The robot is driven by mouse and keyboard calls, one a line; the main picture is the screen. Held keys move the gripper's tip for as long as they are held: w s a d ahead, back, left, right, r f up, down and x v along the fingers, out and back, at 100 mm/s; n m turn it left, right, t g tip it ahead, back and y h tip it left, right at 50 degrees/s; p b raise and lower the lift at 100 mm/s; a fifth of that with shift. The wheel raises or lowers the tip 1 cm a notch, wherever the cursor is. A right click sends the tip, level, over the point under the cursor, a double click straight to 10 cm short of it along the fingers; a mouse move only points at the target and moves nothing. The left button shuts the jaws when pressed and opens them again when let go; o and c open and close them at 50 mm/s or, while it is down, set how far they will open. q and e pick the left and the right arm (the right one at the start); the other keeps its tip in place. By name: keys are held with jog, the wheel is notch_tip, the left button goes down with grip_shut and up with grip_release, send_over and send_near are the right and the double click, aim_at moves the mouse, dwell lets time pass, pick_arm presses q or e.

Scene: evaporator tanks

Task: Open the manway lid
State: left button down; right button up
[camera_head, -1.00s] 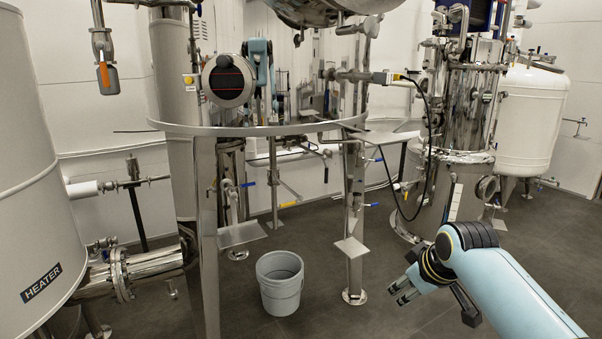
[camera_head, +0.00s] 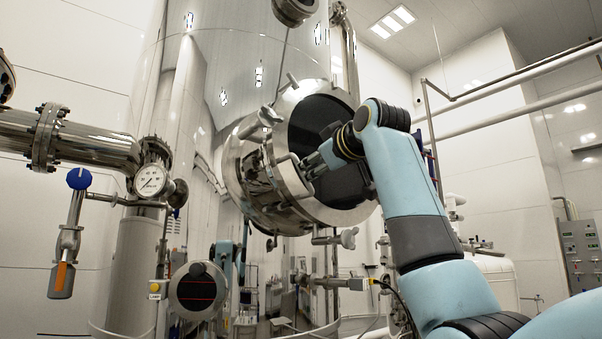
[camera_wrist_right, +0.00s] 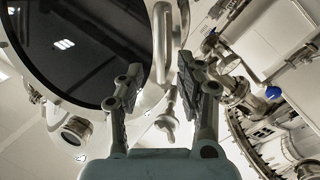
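The manway lid (camera_head: 318,112) is a round, dark, mirror-like plate with a shiny steel rim, on the short neck of the big steel tank. It appears to lie across the neck's mouth. My right gripper (camera_head: 312,166) is in front of the lid's left part. In the right wrist view the lid (camera_wrist_right: 85,45) fills the upper left. There my right gripper (camera_wrist_right: 162,82) is open, with a steel handle bar (camera_wrist_right: 162,40) between or just beyond its fingers; contact cannot be told. My left gripper is out of view.
Wing-handled clamps (camera_head: 268,117) stick out around the neck; another (camera_head: 348,238) is below right. A pressure gauge (camera_head: 150,181) and a valve with a blue knob (camera_head: 79,179) are at left. Pipes (camera_head: 520,115) cross the right side.

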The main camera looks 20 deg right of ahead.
aim_at(304, 173)
jog(key=w+p, duration=0.1)
jog(key=w, duration=0.1)
jog(key=w+p, duration=0.1)
jog(key=w, duration=0.2)
jog(key=w+p, duration=0.1)
jog(key=w, duration=0.1)
jog(key=shift+w+a, duration=0.15)
jog(key=shift+a, duration=0.25)
grip_shut()
jog(key=shift+d, duration=0.1)
